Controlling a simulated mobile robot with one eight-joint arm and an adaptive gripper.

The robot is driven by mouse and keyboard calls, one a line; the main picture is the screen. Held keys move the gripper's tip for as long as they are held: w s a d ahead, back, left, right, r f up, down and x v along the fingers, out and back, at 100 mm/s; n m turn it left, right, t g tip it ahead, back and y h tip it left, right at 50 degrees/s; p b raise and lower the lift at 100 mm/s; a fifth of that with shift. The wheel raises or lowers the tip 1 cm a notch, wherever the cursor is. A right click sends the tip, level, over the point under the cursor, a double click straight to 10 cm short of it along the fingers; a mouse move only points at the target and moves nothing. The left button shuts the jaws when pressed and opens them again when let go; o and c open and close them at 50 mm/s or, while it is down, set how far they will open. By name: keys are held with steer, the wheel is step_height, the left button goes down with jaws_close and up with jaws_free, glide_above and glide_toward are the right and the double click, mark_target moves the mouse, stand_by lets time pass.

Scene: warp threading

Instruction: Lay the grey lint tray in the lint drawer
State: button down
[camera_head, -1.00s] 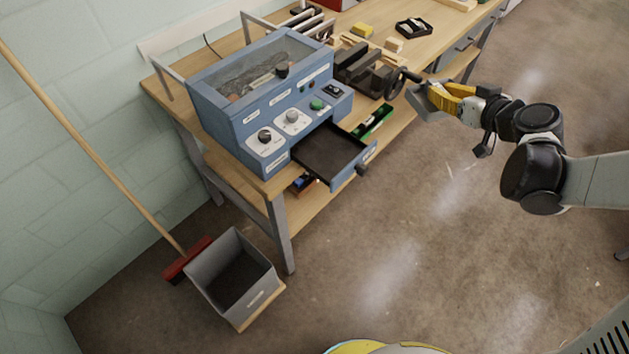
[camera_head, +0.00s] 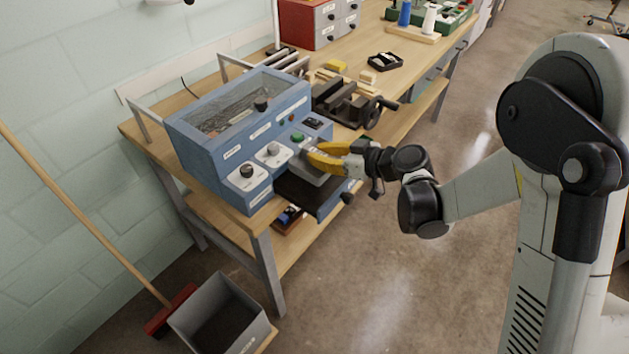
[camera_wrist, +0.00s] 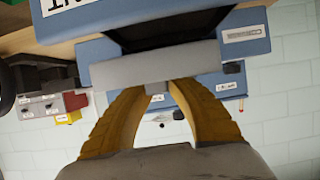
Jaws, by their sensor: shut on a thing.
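The grey lint tray (camera_head: 306,169) is in my gripper (camera_head: 312,156), whose yellow fingers are shut on it. In the head view the tray is over the back part of the open lint drawer (camera_head: 332,203), close to the machine front; I cannot tell whether it touches the drawer. The drawer is blue with a dark floor, partly hidden by the tray and my gripper. In the wrist view the tray (camera_wrist: 158,67) spans the picture above my gripper (camera_wrist: 158,88), with blue surfaces around it.
The blue machine (camera_head: 225,130) with knobs and a clear lid stands on the wooden bench (camera_head: 150,130). A vise (camera_head: 345,102) with a handwheel is just behind my gripper. A grey bin (camera_head: 220,315) and a broom (camera_head: 170,310) are on the floor at lower left.

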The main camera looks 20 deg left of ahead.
mark_target(315, 175)
steer(key=shift+s+a+f+b, duration=0.2)
steer(key=shift+s+f, duration=0.25)
steer(key=shift+s, duration=0.15)
steer(key=shift+s+a+f+b, duration=0.1)
steer(key=shift+s+f+b, duration=0.05)
steer(key=shift+s+f, duration=0.35)
steer(key=shift+d+f+b, duration=0.1)
steer(key=shift+f+b, duration=0.8)
steer(key=shift+f, duration=0.8)
steer(key=shift+f, duration=0.1)
steer(key=shift+f, duration=0.15)
steer(key=c, duration=1.4)
jaws_free()
